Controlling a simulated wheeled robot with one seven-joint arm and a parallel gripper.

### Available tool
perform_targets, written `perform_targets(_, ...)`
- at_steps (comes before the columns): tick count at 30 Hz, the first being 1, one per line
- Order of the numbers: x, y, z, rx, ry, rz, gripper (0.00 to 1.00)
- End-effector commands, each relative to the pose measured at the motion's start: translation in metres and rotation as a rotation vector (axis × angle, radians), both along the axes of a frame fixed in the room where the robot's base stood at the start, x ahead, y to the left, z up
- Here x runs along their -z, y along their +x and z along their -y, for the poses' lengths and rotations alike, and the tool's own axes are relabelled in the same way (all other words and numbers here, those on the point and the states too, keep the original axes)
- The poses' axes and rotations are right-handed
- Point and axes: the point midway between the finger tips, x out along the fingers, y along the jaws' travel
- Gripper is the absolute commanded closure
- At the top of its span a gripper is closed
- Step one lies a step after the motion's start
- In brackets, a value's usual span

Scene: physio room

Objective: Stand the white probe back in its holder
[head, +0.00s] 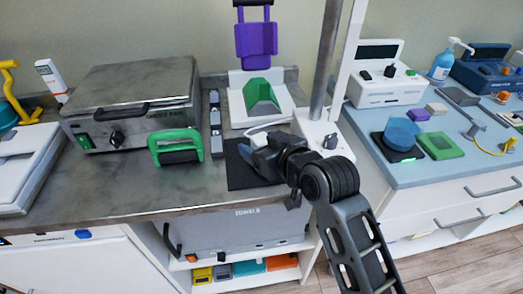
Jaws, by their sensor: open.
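My gripper (249,153) is open, low over a dark mat (240,178) on the grey counter. Its arm reaches in from the lower right and hides part of the mat. A thin, curved white piece (268,126) shows just behind the gripper, running toward a white unit with a dark knob (321,134). I cannot tell whether this piece is the white probe or a cable. Whatever lies between or under the fingers is hidden. I cannot make out the probe's holder with certainty.
A green wedge (262,95) on a white base stands behind the mat. A green-handled item (177,148) and a grey steel heater box (133,95) are left. A metal pole (326,60) rises close behind my arm. The counter's front left is clear.

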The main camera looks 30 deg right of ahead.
Motion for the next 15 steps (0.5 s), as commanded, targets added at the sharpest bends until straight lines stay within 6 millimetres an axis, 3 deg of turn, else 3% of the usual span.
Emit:
perform_targets(5,0.0001,-0.0001,-0.0002,0.000,0.000,0.000,0.31)
perform_targets(15,0.0000,-0.0003,-0.0003,0.000,0.000,0.000,0.63)
